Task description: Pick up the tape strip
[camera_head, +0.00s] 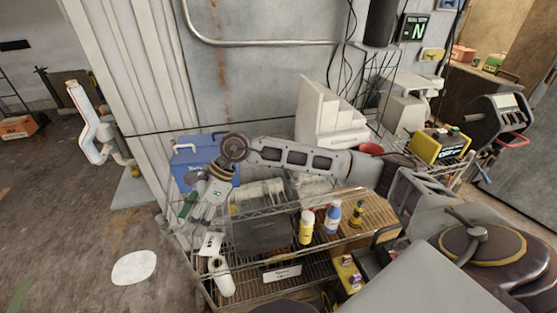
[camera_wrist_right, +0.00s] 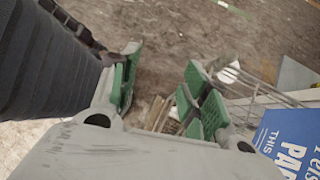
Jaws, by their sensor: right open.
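I cannot clearly make out a tape strip in either view. In the head view a small white label-like piece (camera_head: 210,243) hangs at the left front of the wire rack, above a white roll (camera_head: 221,276); I cannot tell whether either is part of it. My right gripper (camera_head: 196,207) reaches left across the rack to its left end, beside a blue box. In the wrist view the right gripper (camera_wrist_right: 160,95) is open, green pads apart, with nothing between them; floor shows beyond. My left gripper is not in view.
The wire rack (camera_head: 245,289) holds yellow (camera_head: 306,227) and blue (camera_head: 333,217) bottles. The blue box (camera_head: 188,163) is close to the gripper and also shows in the wrist view (camera_wrist_right: 290,140). A white jointed arm (camera_head: 92,125) stands left. Open floor lies left of the rack.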

